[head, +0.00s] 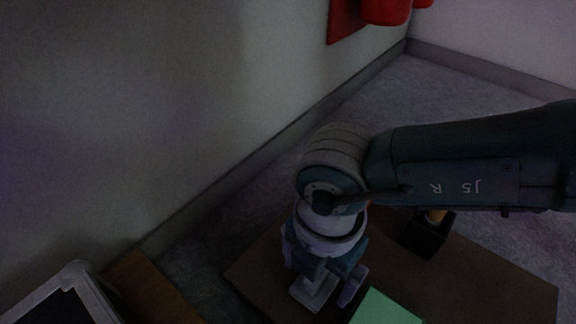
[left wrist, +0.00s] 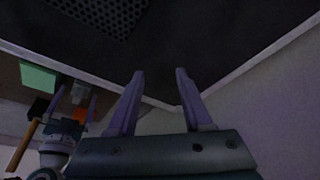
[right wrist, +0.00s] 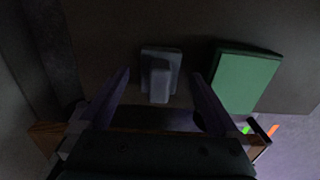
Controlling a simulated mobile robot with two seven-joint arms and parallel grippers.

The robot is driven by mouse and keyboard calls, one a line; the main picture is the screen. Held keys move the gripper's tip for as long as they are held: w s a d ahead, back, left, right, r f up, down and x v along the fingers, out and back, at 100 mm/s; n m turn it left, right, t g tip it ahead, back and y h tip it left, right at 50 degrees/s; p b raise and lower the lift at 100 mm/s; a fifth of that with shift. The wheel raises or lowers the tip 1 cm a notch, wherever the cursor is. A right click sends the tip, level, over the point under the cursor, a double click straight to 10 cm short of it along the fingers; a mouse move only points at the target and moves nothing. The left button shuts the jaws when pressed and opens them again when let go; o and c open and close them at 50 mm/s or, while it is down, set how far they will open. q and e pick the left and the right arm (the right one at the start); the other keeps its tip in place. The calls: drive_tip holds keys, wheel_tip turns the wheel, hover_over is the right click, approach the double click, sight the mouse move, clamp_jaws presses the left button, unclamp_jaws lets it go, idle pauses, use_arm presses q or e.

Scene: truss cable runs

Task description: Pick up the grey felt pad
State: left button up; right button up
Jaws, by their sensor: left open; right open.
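The grey felt pad, a small grey block with a raised narrower part, shows in the right wrist view (right wrist: 173,58) on a dark brown surface. It also shows in the head view (head: 312,292), partly covered by my right gripper (head: 326,283). In the right wrist view my right gripper (right wrist: 161,76) is open, with the raised part between its fingers in the picture. I cannot tell whether the fingers touch it. My left gripper (left wrist: 158,73) is open and empty in its wrist view, away from the pad, which appears small there (left wrist: 79,90).
A green box (right wrist: 246,80) stands just right of the pad. A dark open holder (head: 427,240) with a yellowish handle stands behind on the brown tabletop (head: 490,280). A pale-framed dark panel (head: 92,287) is at lower left. The wall bears red objects (head: 386,10).

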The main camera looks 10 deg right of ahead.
use_arm(q)
drive_tip(key=shift+f, duration=0.5)
use_arm(e)
drive_tip(key=shift+f, duration=0.5)
use_arm(q)
drive_tip(key=shift+d+r, duration=0.1)
drive_tip(key=shift+r, duration=0.05)
use_arm(e)
drive_tip(key=shift+r, duration=0.15)
drive_tip(key=shift+c, duration=1.2)
drive_tip(key=c, duration=1.3)
use_arm(q)
drive_tip(key=shift+r, duration=0.1)
use_arm(e)
drive_tip(key=shift+r, duration=0.15)
use_arm(q)
wheel_tip(320, 180, up, 16)
drive_tip(key=p, duration=1.6)
use_arm(e)
wheel_tip(320, 180, up, 20)
drive_tip(key=shift+f, duration=0.1)
